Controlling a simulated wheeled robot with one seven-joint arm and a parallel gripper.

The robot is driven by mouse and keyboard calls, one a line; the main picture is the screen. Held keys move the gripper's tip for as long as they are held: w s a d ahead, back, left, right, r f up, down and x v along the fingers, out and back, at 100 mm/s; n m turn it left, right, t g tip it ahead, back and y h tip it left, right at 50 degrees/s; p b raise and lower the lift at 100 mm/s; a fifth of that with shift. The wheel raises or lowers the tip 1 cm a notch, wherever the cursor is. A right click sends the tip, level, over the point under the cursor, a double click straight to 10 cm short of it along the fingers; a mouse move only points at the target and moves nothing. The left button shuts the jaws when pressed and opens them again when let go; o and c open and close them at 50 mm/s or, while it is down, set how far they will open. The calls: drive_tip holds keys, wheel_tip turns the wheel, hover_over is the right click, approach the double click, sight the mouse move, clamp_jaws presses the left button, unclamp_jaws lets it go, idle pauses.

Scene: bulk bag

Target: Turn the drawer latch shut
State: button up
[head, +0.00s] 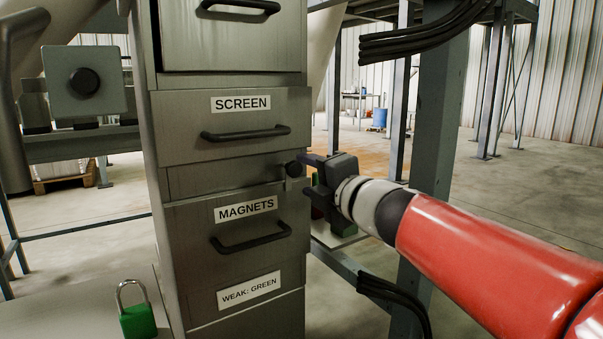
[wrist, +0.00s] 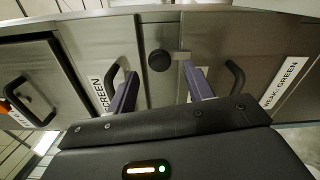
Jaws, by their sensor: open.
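The drawer latch is a round black knob (head: 293,169) with a small metal tab, on the right edge of the grey cabinet front between the SCREEN drawer (head: 290,101) and the MAGNETS drawer (head: 188,235). My gripper (head: 307,175) is open and empty, just right of the knob in the head view. In the wrist view its fingertips (wrist: 160,72) appear on either side of the knob. I cannot tell whether they touch it.
Black drawer handles (head: 250,238) stick out above and below the latch. A green padlock (head: 138,320) stands on a grey surface at lower left. A steel post (head: 437,130) and black cables (head: 420,40) are on the right. Open floor lies behind.

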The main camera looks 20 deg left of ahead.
drive_tip(key=v, duration=0.4)
drive_tip(key=s+d+f+m+t+h+p, duration=0.1)
drive_tip(key=s+d+f+m+h+p, duration=0.15)
drive_tip(key=d+m+h, duration=0.65)
drive_tip(key=s+d+f+m+t+h+p, duration=0.1)
drive_tip(key=d+f+m+h+p, duration=0.2)
drive_tip(key=d+m, duration=0.9)
drive_tip(key=s+d+f+m+g, duration=0.3)
drive_tip(key=s+f+m+g, duration=0.1)
drive_tip(key=s+f, duration=0.3)
drive_tip(key=s+d+f+m+g+h+p, duration=0.1)
drive_tip(key=s+d+f+m+g, duration=0.2)
drive_tip(key=s+f, duration=0.4)
drive_tip(key=s+m+g, duration=0.1)
drive_tip(key=s+m, duration=0.1)
drive_tip(key=s, duration=0.1)
drive_tip(key=shift+s+d+h, duration=0.3)
drive_tip(key=shift+s, duration=0.1)
